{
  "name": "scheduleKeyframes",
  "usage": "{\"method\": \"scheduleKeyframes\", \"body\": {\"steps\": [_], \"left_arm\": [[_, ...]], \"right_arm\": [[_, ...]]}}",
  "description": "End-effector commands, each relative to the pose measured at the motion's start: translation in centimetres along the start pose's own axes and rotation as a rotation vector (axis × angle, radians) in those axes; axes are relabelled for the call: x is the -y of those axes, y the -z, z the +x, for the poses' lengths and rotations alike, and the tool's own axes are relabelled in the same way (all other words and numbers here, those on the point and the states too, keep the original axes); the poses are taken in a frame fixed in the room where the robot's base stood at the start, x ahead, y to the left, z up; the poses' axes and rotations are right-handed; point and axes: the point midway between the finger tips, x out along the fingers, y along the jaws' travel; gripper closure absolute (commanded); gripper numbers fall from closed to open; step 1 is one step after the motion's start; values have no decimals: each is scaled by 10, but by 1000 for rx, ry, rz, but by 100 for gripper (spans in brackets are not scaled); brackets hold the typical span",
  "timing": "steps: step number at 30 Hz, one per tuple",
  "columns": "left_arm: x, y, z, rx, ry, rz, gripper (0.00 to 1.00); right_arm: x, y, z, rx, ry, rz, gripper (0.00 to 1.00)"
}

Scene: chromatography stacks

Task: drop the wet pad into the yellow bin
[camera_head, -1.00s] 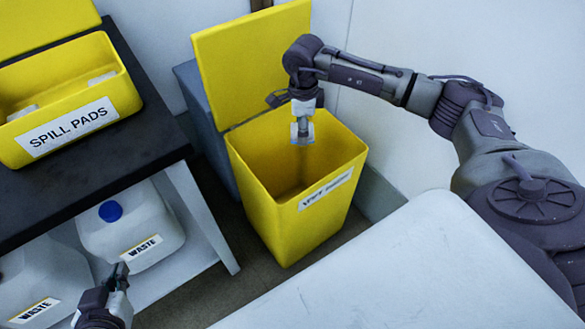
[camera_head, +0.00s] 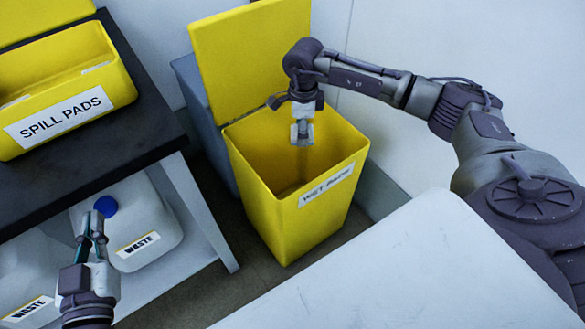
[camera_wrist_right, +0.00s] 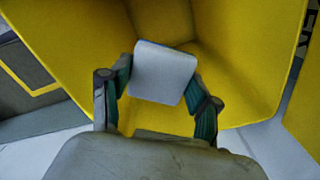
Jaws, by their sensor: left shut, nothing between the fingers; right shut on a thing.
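The yellow bin (camera_head: 290,215) stands on the floor with its lid (camera_head: 252,55) open and leaning back. Its front label reads as wet pads. My right gripper (camera_head: 302,120) is over the bin's opening, pointing down. It is shut on the pad (camera_head: 302,133), a small pale grey square. In the right wrist view the pad (camera_wrist_right: 163,75) sits between the fingertips of my right gripper (camera_wrist_right: 160,88), with the bin's yellow inner walls (camera_wrist_right: 235,70) around and below it. My left gripper (camera_head: 92,222) is shut and empty, in front of the waste jugs.
A yellow spill pads box (camera_head: 65,80) stands on a dark-topped bench (camera_head: 135,135) at left. White waste jugs (camera_head: 135,220) sit on the shelf below. A grey container (camera_head: 200,110) is behind the yellow bin. A white surface (camera_head: 420,270) fills the lower right.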

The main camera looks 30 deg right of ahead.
Motion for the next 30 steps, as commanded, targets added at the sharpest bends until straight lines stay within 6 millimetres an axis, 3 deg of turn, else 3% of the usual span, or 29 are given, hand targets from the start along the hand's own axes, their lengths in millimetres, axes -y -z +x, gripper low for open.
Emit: {"method": "scheduleKeyframes", "body": {"steps": [3,4,9,20,23,30], "left_arm": [[0,0,0,0,0,0,100],[0,0,0,0,0,0,100],[0,0,0,1,0,0,100],[0,-1,0,4,1,0,100],[0,-1,0,4,1,0,100],[0,-1,0,3,0,0,100]], "right_arm": [[0,0,0,0,0,0,57],[0,0,0,0,0,0,37],[0,0,0,0,-1,0,9],[0,0,-2,0,0,0,9],[0,-1,-12,2,1,-1,9],[1,0,-61,2,4,0,9]]}}
